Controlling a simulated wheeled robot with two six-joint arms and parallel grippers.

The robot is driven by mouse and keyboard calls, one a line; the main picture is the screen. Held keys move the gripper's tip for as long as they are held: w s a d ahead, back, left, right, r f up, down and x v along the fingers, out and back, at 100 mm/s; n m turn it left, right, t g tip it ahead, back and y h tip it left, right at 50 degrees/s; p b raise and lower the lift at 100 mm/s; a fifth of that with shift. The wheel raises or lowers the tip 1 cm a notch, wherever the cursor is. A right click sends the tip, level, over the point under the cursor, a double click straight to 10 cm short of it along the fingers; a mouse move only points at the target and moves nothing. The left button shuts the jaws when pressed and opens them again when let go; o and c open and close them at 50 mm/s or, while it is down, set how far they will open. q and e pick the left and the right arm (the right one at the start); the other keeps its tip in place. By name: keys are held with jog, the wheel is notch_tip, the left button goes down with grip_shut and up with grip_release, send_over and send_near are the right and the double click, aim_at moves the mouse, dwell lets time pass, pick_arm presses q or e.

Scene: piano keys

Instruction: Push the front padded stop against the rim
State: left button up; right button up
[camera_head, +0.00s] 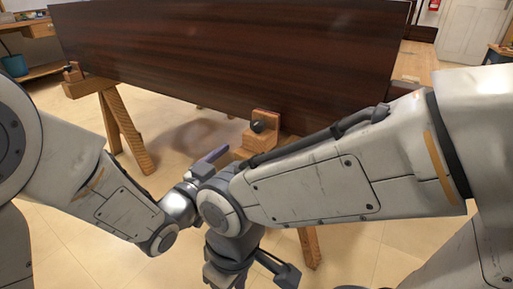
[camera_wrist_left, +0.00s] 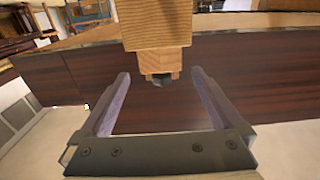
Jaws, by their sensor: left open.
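The near padded stop (camera_head: 265,122) is a wooden block with a dark round knob or pad, standing on a trestle beside the dark wood rim (camera_head: 230,50). Whether it touches the rim is unclear. My left gripper (camera_head: 214,156) is just left of and below this stop, partly hidden by my right arm. In the left wrist view my left gripper (camera_wrist_left: 160,105) is open, with nothing between its fingertips. A wooden block (camera_wrist_left: 157,32) with a dark tip shows between and beyond the fingers, before the rim (camera_wrist_left: 265,90). My right gripper (camera_head: 255,268) hangs low, its fingertips unclear.
A second stop (camera_head: 71,71) sits on the far left trestle (camera_head: 112,110). My right arm crosses in front of the near trestle. Tiled floor (camera_head: 75,235) is clear around the trestles. A workbench (camera_head: 35,75) stands at the back left.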

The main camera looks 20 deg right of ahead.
aim_at(253, 143)
pick_arm(q)
jog(key=b+x, duration=0.2)
jog(key=x, duration=0.6)
jog(key=shift+w+d, duration=0.25)
jog(key=shift+d, duration=0.05)
pick_arm(e)
notch_tip(253, 143, down, 3)
jog(key=shift+r, duration=0.2)
